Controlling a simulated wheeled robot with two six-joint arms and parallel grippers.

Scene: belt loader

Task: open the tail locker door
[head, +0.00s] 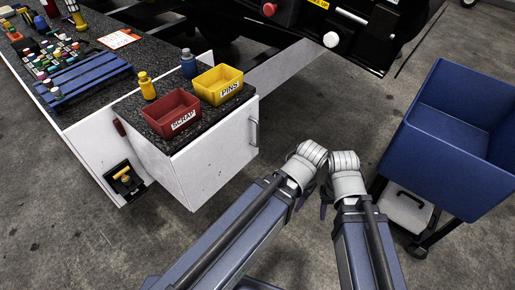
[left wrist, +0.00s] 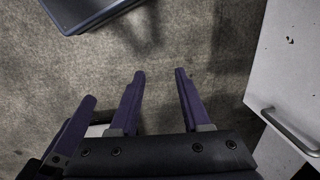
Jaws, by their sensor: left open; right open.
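The locker door (head: 215,148) is a white panel on the end of the bench, below the counter, and looks flush with it. Its grey bar handle (head: 254,131) is on the right edge. In the left wrist view the white door (left wrist: 290,60) is at the right, with the handle (left wrist: 290,131) low down. My left gripper (left wrist: 160,75) is open and empty over the floor, to the left of the handle and apart from it. My right gripper (head: 325,198) is open beside it; my wrists hide most of both grippers in the head view.
On the counter above the door stand a red SCRAP bin (head: 172,113), a yellow PINS bin (head: 218,85) and two small bottles. A blue tub (head: 455,140) on a cart stands at the right. Bare floor (head: 345,115) lies between bench and tub.

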